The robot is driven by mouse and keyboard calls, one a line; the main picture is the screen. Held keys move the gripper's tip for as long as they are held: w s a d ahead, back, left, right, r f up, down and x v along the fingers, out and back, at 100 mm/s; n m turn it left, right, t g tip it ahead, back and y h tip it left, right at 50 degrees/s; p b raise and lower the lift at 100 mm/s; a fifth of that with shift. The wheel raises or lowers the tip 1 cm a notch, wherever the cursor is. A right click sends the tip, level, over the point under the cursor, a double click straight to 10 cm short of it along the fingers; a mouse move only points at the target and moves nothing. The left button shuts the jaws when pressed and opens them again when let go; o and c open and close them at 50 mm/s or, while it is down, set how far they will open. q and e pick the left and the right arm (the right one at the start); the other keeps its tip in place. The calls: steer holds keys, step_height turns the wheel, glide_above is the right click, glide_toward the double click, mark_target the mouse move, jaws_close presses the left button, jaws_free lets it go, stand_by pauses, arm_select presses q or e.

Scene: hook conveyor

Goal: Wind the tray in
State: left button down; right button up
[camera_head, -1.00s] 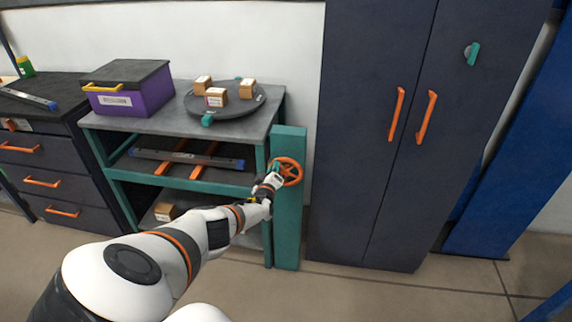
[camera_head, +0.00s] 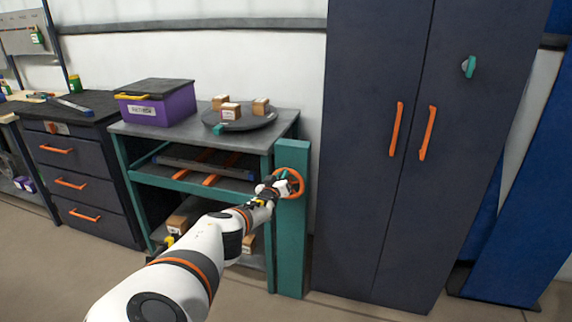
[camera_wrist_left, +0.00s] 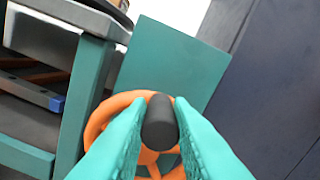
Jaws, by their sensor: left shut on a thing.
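An orange handwheel (camera_head: 299,180) is mounted on the teal post (camera_head: 291,235) at the right side of the workbench. My left gripper (camera_head: 284,185) is at the wheel. In the left wrist view its teal fingers are shut on the wheel's dark knob (camera_wrist_left: 160,122), with the orange rim (camera_wrist_left: 105,110) behind. A grey tray with blue ends (camera_head: 205,166) lies on orange rails (camera_head: 212,179) on the bench's middle level. My right gripper does not show.
On the bench top (camera_head: 180,132) stand a purple box (camera_head: 162,108) with a dark lid and a round dark turntable (camera_head: 250,123) with small cartons. A tall dark cabinet (camera_head: 380,200) stands right of the post. Drawers (camera_head: 75,170) stand at the left.

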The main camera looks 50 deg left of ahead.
arm_select(q)
steer(key=shift+w+d, duration=0.1)
steer(key=shift+d, duration=0.05)
steer(key=c, duration=1.3)
jaws_free()
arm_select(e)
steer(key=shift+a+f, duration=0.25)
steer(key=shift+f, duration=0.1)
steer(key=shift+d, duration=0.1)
arm_select(q)
steer(key=p+v, duration=1.2)
steer(key=p, duration=0.1)
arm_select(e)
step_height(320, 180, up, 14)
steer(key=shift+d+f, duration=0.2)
